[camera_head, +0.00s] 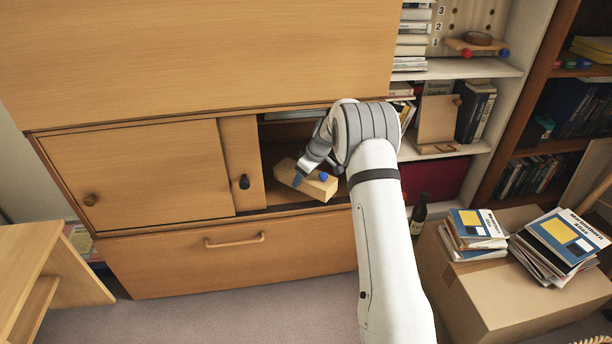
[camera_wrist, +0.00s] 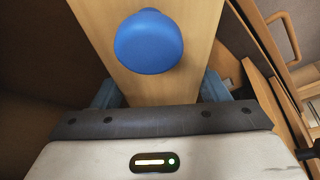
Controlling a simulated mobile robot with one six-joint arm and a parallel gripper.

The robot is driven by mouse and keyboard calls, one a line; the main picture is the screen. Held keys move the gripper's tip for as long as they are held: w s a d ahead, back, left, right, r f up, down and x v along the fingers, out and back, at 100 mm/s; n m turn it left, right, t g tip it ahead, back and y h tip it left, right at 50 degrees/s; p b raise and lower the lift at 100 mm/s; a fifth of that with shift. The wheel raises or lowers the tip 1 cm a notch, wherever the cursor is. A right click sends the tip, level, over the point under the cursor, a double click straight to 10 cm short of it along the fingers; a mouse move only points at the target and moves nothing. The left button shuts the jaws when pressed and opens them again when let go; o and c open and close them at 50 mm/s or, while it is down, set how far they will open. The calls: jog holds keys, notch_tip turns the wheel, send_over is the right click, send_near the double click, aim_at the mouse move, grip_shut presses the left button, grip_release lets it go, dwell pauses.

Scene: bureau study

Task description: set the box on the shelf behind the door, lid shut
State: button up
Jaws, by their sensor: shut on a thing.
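The wooden box (camera_head: 313,186) is pale, with a blue knob (camera_head: 323,176) on top. It sits tilted in the picture, in the opening of the cabinet. My gripper (camera_head: 303,174) is shut on it. In the wrist view the box (camera_wrist: 182,82) lies between my two blue fingers, with its blue knob (camera_wrist: 149,41) near the camera. The lid's seam is too small to make out. A sliding door (camera_head: 140,172) with a round knob covers the left of the cabinet, and a second door panel (camera_head: 239,160) with a dark knob stands beside the opening. The shelf inside is mostly hidden by my arm.
A drawer (camera_head: 235,255) with a wooden handle is below the opening. A bookcase (camera_head: 470,68) stands to the right. A cardboard box (camera_head: 480,290) with stacked books and a dark bottle (camera_head: 418,216) are at lower right. Grey floor is free in front.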

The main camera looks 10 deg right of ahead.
jog(key=shift+d+f+b, duration=0.2)
jog(key=shift+f+b, duration=0.15)
jog(key=shift+f, duration=0.5)
jog(key=shift+d+f+b, duration=0.15)
jog(key=shift+f+b, duration=0.15)
jog(key=shift+f, duration=0.5)
jog(key=shift+f, duration=0.15)
jog(key=o, duration=1.2)
jog(key=shift+o, duration=0.2)
